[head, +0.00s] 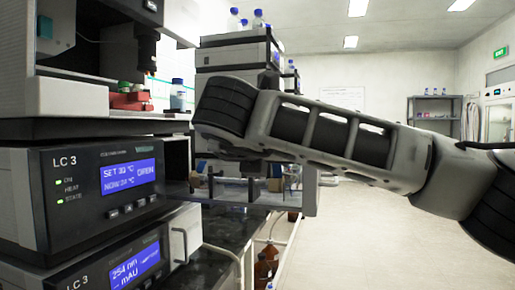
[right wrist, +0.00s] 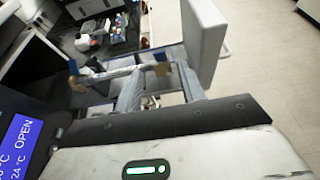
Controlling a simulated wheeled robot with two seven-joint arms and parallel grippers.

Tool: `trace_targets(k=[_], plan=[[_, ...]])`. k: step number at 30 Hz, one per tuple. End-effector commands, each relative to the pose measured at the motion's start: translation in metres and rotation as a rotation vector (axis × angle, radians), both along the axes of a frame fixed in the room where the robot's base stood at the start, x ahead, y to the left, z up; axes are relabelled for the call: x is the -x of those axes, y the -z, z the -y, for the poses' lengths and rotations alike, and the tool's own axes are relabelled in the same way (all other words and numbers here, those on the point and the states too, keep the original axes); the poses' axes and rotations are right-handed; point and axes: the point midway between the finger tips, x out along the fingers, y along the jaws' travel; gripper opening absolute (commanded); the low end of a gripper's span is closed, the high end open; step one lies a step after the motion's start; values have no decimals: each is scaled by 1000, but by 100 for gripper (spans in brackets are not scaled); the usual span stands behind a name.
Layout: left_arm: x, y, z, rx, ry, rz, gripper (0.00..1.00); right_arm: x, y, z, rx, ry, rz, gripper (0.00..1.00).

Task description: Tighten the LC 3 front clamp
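The LC 3 column oven (head: 100,185) is at the left in the head view; its screen reads SET 30 °C and OPEN. Its white door (head: 310,190) stands out to the right, and shows in the right wrist view (right wrist: 203,35). A thin horizontal column (head: 232,185) with end fittings lies between oven and door. My left gripper is out of view.
A second LC 3 unit (head: 115,270) with a screen reading 254 nm sits below the oven. Brown bottles (head: 266,262) stand low beside the bench. Another instrument stack (head: 238,55) with bottles stands behind my right arm. The floor at right is clear.

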Motion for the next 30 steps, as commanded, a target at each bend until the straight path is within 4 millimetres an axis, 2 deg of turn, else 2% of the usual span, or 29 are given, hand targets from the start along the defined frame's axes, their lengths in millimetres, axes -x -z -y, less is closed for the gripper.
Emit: trace_targets(k=[1,6,12,17,26,28,30], plan=[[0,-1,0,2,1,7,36,12,-5,-5,0,-4,3,40],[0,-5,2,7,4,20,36,44,-19,-15,0,-3,3,40],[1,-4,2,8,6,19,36,66,-28,-22,0,-1,1,40],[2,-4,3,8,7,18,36,72,-30,-23,1,1,-1,40],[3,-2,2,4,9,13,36,71,-27,-25,0,-8,-12,40],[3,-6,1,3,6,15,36,69,-17,-32,-3,-52,-58,40],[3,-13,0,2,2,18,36,66,6,-47,-15,-148,-160,40]])
